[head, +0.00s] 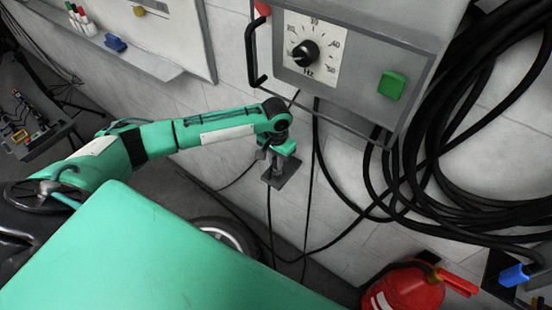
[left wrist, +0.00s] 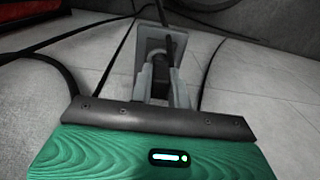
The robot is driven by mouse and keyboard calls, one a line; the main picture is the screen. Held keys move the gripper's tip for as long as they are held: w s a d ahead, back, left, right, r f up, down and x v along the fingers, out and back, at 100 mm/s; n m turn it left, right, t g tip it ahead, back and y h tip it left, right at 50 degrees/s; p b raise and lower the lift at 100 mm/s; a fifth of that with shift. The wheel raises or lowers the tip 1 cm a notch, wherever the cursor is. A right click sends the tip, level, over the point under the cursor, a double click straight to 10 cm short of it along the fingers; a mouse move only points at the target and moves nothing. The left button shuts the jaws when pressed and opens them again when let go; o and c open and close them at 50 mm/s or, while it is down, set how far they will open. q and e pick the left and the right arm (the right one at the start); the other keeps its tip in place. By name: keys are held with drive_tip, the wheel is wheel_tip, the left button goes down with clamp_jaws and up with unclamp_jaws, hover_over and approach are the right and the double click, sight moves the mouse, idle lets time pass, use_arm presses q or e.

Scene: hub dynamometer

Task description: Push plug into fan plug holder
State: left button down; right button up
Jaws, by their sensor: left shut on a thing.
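My left gripper (head: 275,158) is at the wall below the control box. In the left wrist view its two grey fingers (left wrist: 163,84) are closed on a dark plug (left wrist: 160,60), which the fingers partly hide. A black cable runs upward from there. A grey rectangular plate, seemingly the fan plug holder (head: 284,180), is right at the fingertips. It also shows behind the fingers in the left wrist view (left wrist: 150,45). I cannot tell how deep the plug sits in it. My right gripper is not in view.
The control box (head: 365,85) with a black dial (head: 305,53) and green button (head: 392,85) hangs above my left gripper. Black cables (head: 410,170) loop on the right. A red fire extinguisher (head: 408,288) stands at the lower right. A whiteboard (head: 165,35) is at upper left.

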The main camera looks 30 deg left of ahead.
use_arm(q)
drive_tip(key=shift+f, duration=0.15)
drive_tip(key=shift+f, duration=0.5)
drive_tip(key=c, duration=1.3)
unclamp_jaws()
drive_tip(key=shift+o, duration=0.2)
drive_tip(key=shift+r, duration=0.15)
wheel_tip(320, 180, up, 14)
drive_tip(key=b, duration=0.3)
drive_tip(key=shift+f, duration=0.25)
